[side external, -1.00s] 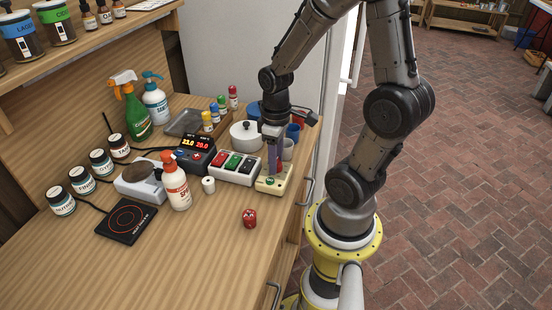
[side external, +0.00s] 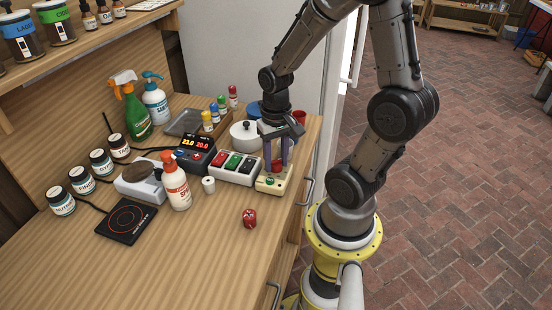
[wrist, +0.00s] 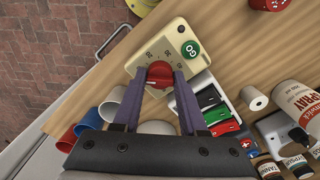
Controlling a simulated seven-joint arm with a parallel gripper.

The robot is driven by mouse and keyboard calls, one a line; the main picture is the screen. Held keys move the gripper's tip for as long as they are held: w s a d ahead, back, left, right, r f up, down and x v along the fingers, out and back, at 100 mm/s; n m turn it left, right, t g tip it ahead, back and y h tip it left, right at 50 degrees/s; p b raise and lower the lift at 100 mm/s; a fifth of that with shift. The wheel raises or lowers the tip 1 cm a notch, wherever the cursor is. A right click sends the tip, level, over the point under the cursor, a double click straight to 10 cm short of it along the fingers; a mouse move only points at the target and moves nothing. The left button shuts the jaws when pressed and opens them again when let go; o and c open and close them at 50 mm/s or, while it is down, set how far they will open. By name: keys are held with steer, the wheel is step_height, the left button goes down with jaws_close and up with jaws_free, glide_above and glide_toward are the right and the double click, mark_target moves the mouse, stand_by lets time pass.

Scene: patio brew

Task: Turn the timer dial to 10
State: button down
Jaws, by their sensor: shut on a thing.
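The timer is a cream box (side external: 265,186) at the right front of the bench, with a green GO button (side external: 270,181). The gripper also shows from the side (side external: 277,168), with the dial partly hidden between the fingers.
A switch box (side external: 236,168) with red, green and black rockers stands just left of the timer. A temperature controller (side external: 195,152), a spray bottle (side external: 176,185) and a white pot (side external: 245,134) are nearby. A red kitchen timer-like object (side external: 249,218) stands in front; bare bench surrounds it.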

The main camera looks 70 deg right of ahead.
mark_target(276, 161)
steer(key=shift+m, duration=0.5)
steer(key=c, duration=0.7)
jaws_free()
steer(key=shift+c, duration=0.2)
steer(key=shift+r, duration=0.1)
step_height(276, 161, up, 14)
